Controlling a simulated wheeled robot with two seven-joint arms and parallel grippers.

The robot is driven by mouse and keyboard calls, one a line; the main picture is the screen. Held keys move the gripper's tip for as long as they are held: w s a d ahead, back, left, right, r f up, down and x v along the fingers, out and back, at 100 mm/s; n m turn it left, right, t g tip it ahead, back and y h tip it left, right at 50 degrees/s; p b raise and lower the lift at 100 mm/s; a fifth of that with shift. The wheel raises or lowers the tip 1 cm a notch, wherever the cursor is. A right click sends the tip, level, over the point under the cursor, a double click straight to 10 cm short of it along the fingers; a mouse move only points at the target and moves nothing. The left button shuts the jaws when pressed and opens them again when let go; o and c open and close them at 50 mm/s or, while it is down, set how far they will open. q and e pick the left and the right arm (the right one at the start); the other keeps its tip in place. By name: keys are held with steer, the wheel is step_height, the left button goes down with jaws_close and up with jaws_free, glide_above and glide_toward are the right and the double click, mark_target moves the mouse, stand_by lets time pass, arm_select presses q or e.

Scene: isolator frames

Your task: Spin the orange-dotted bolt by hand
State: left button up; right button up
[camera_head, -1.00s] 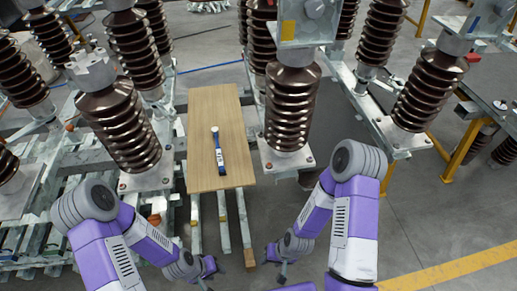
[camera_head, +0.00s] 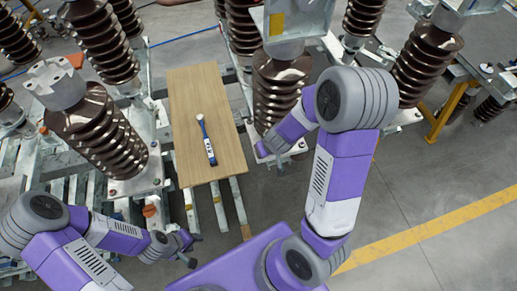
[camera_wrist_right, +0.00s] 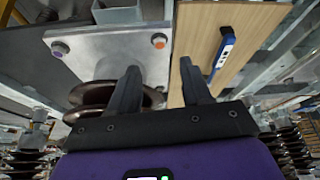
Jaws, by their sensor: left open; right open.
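In the right wrist view, a bolt with an orange dot (camera_wrist_right: 158,41) sits near the corner of a grey metal base plate (camera_wrist_right: 115,55). In the head view, my right gripper (camera_head: 264,150) is at the foot of the middle brown insulator, whose base is largely hidden by my arm. My left gripper (camera_head: 190,247) is open and empty at the lower left.
A wooden board (camera_head: 190,90) lies beside the insulator, with a blue-and-white tool (camera_head: 205,138) on it. Brown ribbed insulators, including the left one (camera_head: 97,130), stand on metal frames around it. Bare grey floor (camera_head: 430,190) is free at the right.

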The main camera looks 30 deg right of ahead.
steer(key=b+x, duration=0.5)
steer(key=x, duration=0.2)
steer(key=shift+f, duration=0.3)
jaws_close()
